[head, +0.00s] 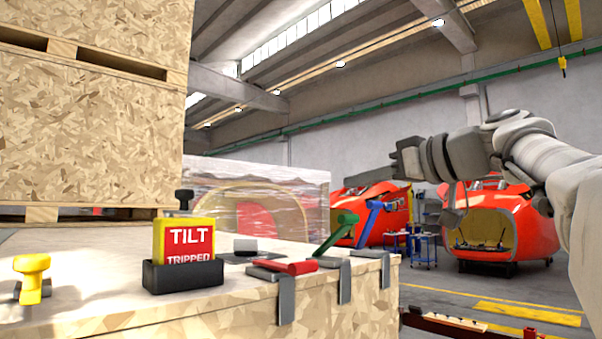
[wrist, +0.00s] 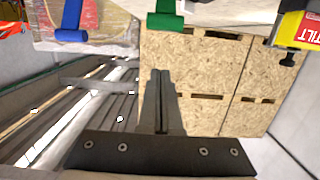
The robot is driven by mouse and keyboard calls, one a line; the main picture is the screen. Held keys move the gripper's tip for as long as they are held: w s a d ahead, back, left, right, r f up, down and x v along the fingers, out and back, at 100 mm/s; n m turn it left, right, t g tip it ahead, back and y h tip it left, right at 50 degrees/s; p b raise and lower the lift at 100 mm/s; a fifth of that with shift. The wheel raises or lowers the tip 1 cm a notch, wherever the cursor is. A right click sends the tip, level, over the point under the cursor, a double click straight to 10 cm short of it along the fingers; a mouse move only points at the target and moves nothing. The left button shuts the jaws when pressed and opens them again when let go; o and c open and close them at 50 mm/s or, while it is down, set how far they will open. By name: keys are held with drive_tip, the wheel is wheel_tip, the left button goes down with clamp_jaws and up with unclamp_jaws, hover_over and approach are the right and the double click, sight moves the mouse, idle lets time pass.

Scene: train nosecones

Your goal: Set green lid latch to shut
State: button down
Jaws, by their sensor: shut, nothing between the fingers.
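The green lid latch (head: 336,231) stands raised and tilted at the right edge of the crate top, between the red and blue latches. Its green end shows at the top of the wrist view (wrist: 165,22). The red latch (head: 288,266) lies flat beside it. The blue latch (head: 370,222) is raised, and it also shows in the wrist view (wrist: 72,30). My gripper (head: 349,182) is above the green and blue latches, its fingers pointing left. In the wrist view its fingers (wrist: 161,74) are together and empty, apart from the green latch in the picture.
A yellow and red TILT tripped indicator (head: 187,253) stands in a black holder on the crate top (head: 110,290). A yellow knob (head: 32,278) is at left. Stacked board crates (head: 90,120) rise behind. Open air surrounds my gripper; red nosecones (head: 505,225) stand far behind.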

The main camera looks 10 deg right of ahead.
sight(352, 216)
drive_tip(key=x, duration=0.3)
drive_tip(key=shift+w+a+f, duration=0.1)
drive_tip(key=shift+f, duration=0.1)
drive_tip(key=shift+s+d+f, duration=0.2)
drive_tip(key=shift+s+f, duration=0.05)
drive_tip(key=shift+f, duration=0.2)
drive_tip(key=shift+s+d+f, duration=0.2)
drive_tip(key=shift+s+f, duration=0.05)
drive_tip(key=shift+f, duration=0.25)
drive_tip(key=shift+s+d+f, duration=0.15)
drive_tip(key=shift+s+f, duration=0.15)
drive_tip(key=shift+f, duration=0.35)
drive_tip(key=shift+f, duration=0.1)
drive_tip(key=shift+f+b, duration=0.15)
drive_tip(key=shift+b, duration=0.3)
drive_tip(key=shift+s+d+t+b, duration=0.15)
drive_tip(key=shift+t+b, duration=0.15)
drive_tip(key=shift+b, duration=0.45)
